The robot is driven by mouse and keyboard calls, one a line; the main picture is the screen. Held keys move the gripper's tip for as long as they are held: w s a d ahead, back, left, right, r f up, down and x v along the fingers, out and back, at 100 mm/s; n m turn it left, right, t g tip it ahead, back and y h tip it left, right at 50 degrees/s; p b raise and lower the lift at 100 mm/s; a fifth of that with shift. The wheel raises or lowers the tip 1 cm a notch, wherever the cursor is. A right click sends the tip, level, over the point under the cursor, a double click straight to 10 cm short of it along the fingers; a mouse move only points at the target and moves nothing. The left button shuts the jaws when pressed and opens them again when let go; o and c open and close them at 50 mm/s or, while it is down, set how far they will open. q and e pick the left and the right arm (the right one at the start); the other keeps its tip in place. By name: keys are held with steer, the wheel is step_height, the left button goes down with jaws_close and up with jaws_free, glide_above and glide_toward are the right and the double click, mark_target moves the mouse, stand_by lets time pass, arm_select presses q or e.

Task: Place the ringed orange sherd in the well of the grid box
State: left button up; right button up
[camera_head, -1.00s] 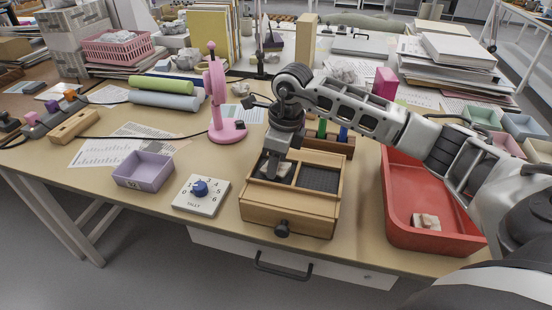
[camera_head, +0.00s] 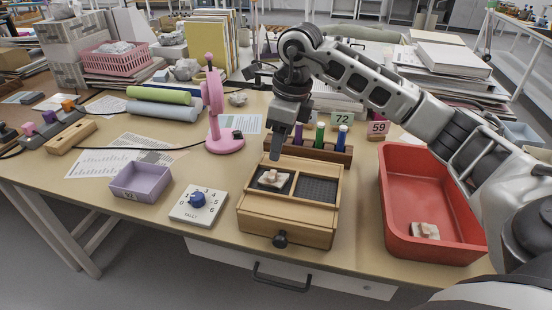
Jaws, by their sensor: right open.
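The wooden grid box (camera_head: 290,222) stands at the table's front, with two recesses in its top and a dark knob on its front. A small pale sherd with orange-brown patches (camera_head: 273,177) lies in the left recess; I cannot make out a ring on it. The right recess (camera_head: 318,189) shows a dark grid and is empty. My right gripper (camera_head: 276,154) points down just above the box's back left edge, open and apart from the sherd. Another pale, brownish sherd (camera_head: 426,230) lies in the red tray (camera_head: 394,240). My left gripper is not in view.
A dial plate (camera_head: 200,206) and a lilac box (camera_head: 140,182) stand left of the grid box. A pink stand (camera_head: 224,142) is behind them. A wooden rack with markers (camera_head: 325,153) and number tags 72 and 59 (camera_head: 378,128) are behind the box.

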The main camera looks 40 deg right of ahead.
steer(key=s+a+f+g+y, duration=0.15)
steer(key=a+y, duration=0.25)
steer(key=a, duration=0.5)
steer(key=s+a+f+g+y, duration=0.1)
steer(key=s+a+y, duration=0.3)
steer(key=a, duration=0.5)
steer(key=s+a+r+m+t+y, duration=0.2)
steer(key=a+r+m+t+y, duration=0.4)
steer(key=a+m+y, duration=0.4)
steer(key=d+f+m+t+h, duration=0.5)
steer(key=f+m+t+h, duration=0.1)
steer(key=m, duration=0.7)
steer(key=d+f+m+t+h, duration=0.4)
steer(key=f+m+t+h, duration=0.2)
steer(key=m, duration=0.6)
steer(key=s+d+f+m+g+h+p, duration=0.1)
steer(key=s+d+f+m+g+h, duration=0.1)
steer(key=s+f+m+g, duration=0.4)
steer(key=s+f+m+h, duration=0.1)
steer(key=s+f, duration=0.2)
steer(key=f, duration=0.3)
steer(key=shift+s+f+h, duration=0.2)
steer(key=shift+f+h, duration=0.05)
steer(key=shift+h, duration=0.15)
